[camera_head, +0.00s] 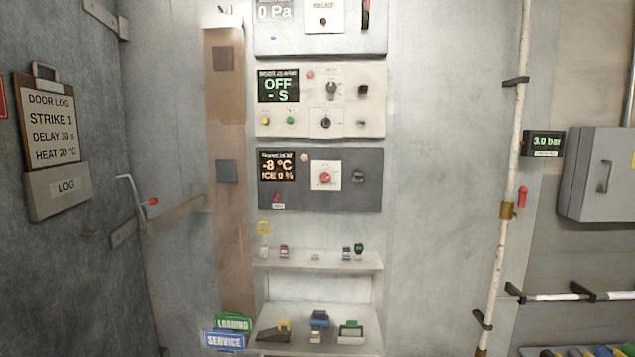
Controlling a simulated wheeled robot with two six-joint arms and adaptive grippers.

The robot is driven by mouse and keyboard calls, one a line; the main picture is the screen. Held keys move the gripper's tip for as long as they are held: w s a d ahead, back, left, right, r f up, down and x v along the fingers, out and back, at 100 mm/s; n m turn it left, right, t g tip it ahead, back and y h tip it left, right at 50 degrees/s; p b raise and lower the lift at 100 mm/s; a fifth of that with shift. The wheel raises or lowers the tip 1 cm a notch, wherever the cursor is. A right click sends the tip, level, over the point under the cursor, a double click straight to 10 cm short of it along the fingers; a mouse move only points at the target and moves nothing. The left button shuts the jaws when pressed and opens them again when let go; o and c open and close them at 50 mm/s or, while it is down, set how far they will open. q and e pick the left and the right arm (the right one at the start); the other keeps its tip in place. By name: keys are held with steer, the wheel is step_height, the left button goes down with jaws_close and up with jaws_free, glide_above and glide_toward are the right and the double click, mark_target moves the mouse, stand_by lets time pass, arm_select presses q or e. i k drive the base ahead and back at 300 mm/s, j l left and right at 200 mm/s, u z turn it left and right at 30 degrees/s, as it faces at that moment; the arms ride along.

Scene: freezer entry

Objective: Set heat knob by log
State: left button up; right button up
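The door log (52,118) hangs on the left wall and reads STRIKE 1, DELAY 30 s, HEAT 20 °C; the delay digits are small. The dark lower panel (350,197) shows -8 °C and ICE 0 % on its display (277,166). A red knob (325,177) sits on a white plate on this panel, with a dark knob (358,176) to its right. A small red switch (277,196) is below the display. The knob markings are too small to read. Neither gripper is in view.
Above is a light panel (375,100) reading OFF and - S, with several knobs. Two shelves (320,262) below hold small items. A white vertical pipe (497,240) and a grey box (598,175) stand at right. A door handle (133,190) juts out at left.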

mark_target(324, 177)
steer(key=i+l, duration=0.25)
steer(key=i, duration=0.2)
steer(key=i+l, duration=0.3)
steer(key=i+u, duration=0.1)
steer(key=u, duration=1.9)
